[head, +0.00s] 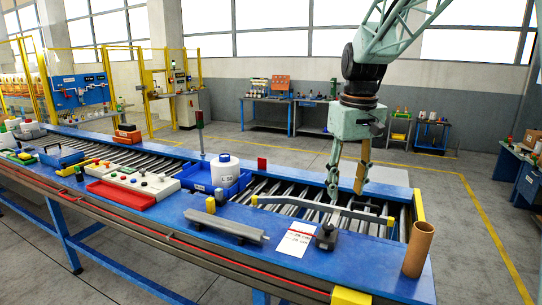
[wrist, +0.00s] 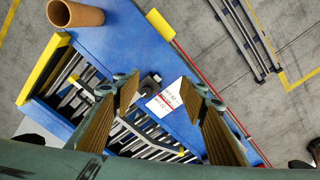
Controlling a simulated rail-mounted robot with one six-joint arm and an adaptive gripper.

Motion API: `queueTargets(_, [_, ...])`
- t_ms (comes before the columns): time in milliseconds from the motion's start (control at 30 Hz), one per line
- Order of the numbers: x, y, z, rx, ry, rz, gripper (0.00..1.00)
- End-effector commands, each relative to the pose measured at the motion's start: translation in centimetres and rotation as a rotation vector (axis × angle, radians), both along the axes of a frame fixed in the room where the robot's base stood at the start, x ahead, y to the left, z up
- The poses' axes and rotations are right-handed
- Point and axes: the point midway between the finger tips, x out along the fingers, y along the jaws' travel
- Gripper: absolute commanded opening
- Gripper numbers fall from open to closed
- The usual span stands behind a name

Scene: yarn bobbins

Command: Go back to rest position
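My gripper (head: 346,194) hangs from the arm above the right end of the blue roller conveyor (head: 388,283). Its two fingers are spread well apart, with nothing between them. In the wrist view my gripper (wrist: 160,92) is also open, with tan pads on both fingers. Beyond the gap lie a white printed sheet (wrist: 168,97) and a small dark block (wrist: 150,84) on the blue surface. A brown cardboard tube (head: 418,250) stands upright at the conveyor's right end, apart from my gripper; the wrist view shows it (wrist: 75,13) at the top left.
A grey guide bar (head: 320,208) crosses the rollers below my gripper. A grey metal profile (head: 226,228) lies on the front edge. A blue tray (head: 210,187) holds a white container (head: 225,170); a red tray (head: 122,193) is farther left. The floor at right (head: 462,215) is clear.

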Motion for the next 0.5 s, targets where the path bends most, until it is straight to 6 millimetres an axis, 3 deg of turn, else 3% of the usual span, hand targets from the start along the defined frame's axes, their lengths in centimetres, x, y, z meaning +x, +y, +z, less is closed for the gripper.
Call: queueTargets(500, [-9.0,0.0,3.0,0.007,-0.051,-0.054,0.39])
